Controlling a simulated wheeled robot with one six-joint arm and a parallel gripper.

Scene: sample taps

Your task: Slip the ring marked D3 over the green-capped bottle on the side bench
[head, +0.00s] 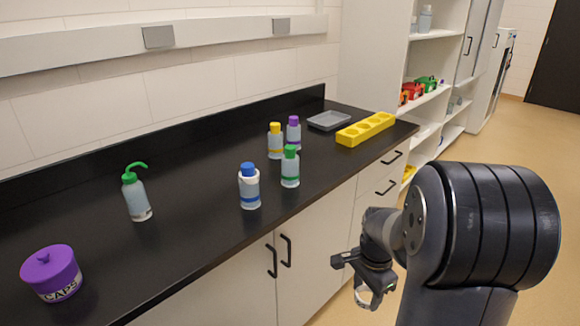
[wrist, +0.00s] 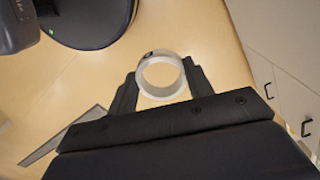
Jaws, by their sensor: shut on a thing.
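My gripper (head: 369,277) hangs in front of the bench, over the floor and apart from the bottles. It is shut on a pale ring (wrist: 162,95), which sits between the two fingers in the wrist view; the ring also shows in the head view (head: 366,298). A small dark mark shows on the ring, but I cannot read it. The green-capped bottle (head: 290,168) stands upright on the black bench top (head: 205,205), near its front edge. A squeeze bottle with a green spout (head: 136,195) stands further left on the same bench.
A blue-capped bottle (head: 249,187) stands just left of the green-capped one. Yellow-capped (head: 275,141) and purple-capped (head: 294,131) bottles stand close behind. A yellow rack (head: 366,129), a grey tray (head: 328,121) and a purple caps tub (head: 51,273) are also on the bench.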

